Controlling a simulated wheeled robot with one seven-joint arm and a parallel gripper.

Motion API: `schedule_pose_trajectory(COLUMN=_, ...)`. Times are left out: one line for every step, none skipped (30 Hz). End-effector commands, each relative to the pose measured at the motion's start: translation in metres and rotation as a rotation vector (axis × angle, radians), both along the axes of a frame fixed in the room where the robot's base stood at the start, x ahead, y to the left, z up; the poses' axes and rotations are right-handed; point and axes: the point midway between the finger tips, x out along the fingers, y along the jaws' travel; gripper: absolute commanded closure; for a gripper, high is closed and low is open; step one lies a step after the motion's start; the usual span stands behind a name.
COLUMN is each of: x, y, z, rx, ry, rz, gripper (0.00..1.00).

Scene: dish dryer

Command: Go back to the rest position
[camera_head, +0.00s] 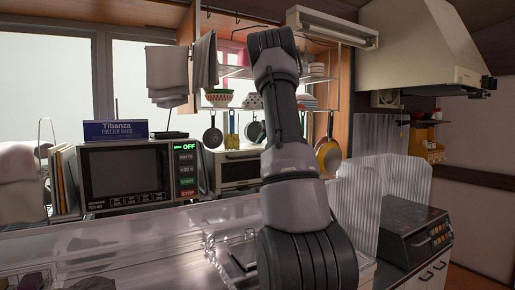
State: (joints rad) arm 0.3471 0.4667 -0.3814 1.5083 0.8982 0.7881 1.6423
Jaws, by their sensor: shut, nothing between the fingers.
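My arm rises from the bottom centre of the head view, with a grey link and black joints, up to a black joint near the top. The rest of the arm beyond that joint is hidden or out of frame. My gripper cannot be made out anywhere in the view.
A microwave (125,172) with a blue freezer-bag box (115,130) on top stands at left. A toaster oven (237,168) stands behind my arm. Pans (213,137) hang below a wire shelf (240,72). Clear ribbed panels (398,180) and a black stove (412,230) are at right, below the range hood (430,45).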

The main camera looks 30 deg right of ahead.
Motion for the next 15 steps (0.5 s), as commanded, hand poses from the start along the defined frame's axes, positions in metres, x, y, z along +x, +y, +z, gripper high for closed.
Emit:
schedule_pose_trajectory(x=-0.003, y=0.000, z=0.014, rx=-0.003, ry=-0.005, rz=0.001, gripper=1.00)
schedule_pose_trajectory(x=-0.005, y=0.000, z=0.020, rx=-0.003, ry=-0.005, rz=0.000, gripper=1.00)
schedule_pose_trajectory(x=-0.006, y=0.000, z=0.027, rx=-0.004, ry=-0.004, rz=0.000, gripper=1.00)
schedule_pose_trajectory(x=-0.007, y=0.000, z=0.032, rx=-0.003, ry=-0.004, rz=0.001, gripper=1.00)
schedule_pose_trajectory(x=-0.009, y=0.000, z=0.037, rx=-0.003, ry=-0.004, rz=0.000, gripper=1.00)
schedule_pose_trajectory(x=-0.011, y=0.000, z=0.042, rx=-0.002, ry=-0.003, rz=-0.001, gripper=1.00)
schedule_pose_trajectory(x=-0.012, y=0.000, z=0.046, rx=-0.002, ry=-0.003, rz=-0.001, gripper=1.00)
schedule_pose_trajectory(x=-0.013, y=0.000, z=0.050, rx=-0.003, ry=-0.003, rz=-0.002, gripper=1.00)
schedule_pose_trajectory(x=-0.014, y=-0.001, z=0.053, rx=-0.003, ry=-0.002, rz=-0.002, gripper=1.00)
schedule_pose_trajectory(x=-0.014, y=-0.001, z=0.055, rx=-0.002, ry=-0.002, rz=-0.002, gripper=1.00)
schedule_pose_trajectory(x=-0.015, y=0.000, z=0.057, rx=-0.001, ry=-0.002, rz=-0.002, gripper=1.00)
schedule_pose_trajectory(x=-0.015, y=0.000, z=0.059, rx=-0.001, ry=-0.001, rz=-0.002, gripper=1.00)
schedule_pose_trajectory(x=-0.015, y=0.000, z=0.060, rx=-0.001, ry=-0.001, rz=-0.002, gripper=1.00)
schedule_pose_trajectory(x=-0.016, y=0.000, z=0.060, rx=-0.001, ry=-0.001, rz=-0.002, gripper=1.00)
schedule_pose_trajectory(x=-0.016, y=0.000, z=0.060, rx=0.000, ry=0.000, rz=-0.002, gripper=1.00)
